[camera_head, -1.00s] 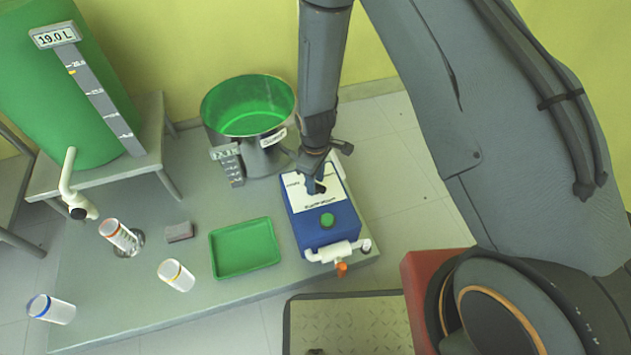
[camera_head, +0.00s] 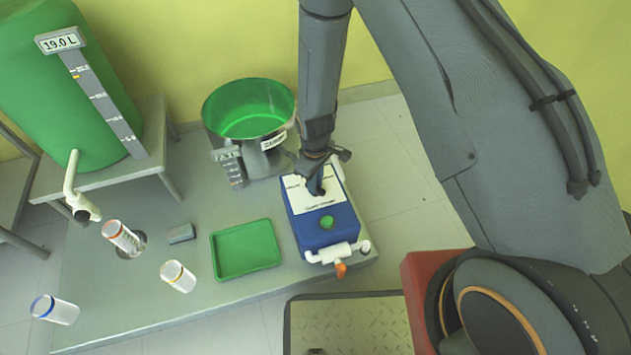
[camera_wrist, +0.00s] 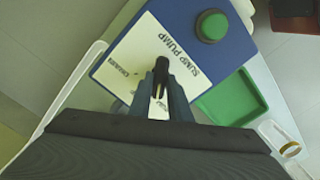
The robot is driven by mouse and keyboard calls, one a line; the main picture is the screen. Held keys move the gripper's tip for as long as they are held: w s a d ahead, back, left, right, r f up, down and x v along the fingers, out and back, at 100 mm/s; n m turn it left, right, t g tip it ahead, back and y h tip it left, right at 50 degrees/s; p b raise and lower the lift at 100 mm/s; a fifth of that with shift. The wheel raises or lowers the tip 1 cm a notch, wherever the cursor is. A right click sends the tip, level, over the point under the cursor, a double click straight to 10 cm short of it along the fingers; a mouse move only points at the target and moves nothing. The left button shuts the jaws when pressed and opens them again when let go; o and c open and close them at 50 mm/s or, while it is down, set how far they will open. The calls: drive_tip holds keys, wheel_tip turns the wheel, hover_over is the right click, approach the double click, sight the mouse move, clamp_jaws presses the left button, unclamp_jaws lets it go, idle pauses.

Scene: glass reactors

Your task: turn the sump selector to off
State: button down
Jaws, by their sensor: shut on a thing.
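The sump pump box (camera_head: 326,228) is blue with a white labelled top plate and a green button (camera_head: 327,222). It stands at the right end of the grey platform. In the wrist view the plate reads SUMP PUMP (camera_wrist: 180,50), beside the green button (camera_wrist: 212,26). The dark selector knob (camera_wrist: 161,67) stands up from the plate, between my fingertips. My gripper (camera_head: 318,188) points down onto the plate; it also shows in the wrist view (camera_wrist: 160,92), shut on the knob. The fingers hide much of the knob, and its setting cannot be read.
A steel pot (camera_head: 249,125) with green inside stands behind the box. A green tray (camera_head: 246,249) lies left of it.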

drive_tip(key=m+p, duration=0.3)
drive_tip(key=m, duration=0.1)
drive_tip(key=shift+r, duration=0.15)
drive_tip(key=shift+m+p, duration=0.8)
drive_tip(key=shift+m, duration=0.7)
drive_tip(key=c, duration=1.6)
unclamp_jaws()
drive_tip(key=shift+c, duration=0.2)
wheel_tip(320, 180, up, 8)
drive_tip(key=shift+f+p, duration=0.2)
drive_tip(key=shift+p, duration=0.8)
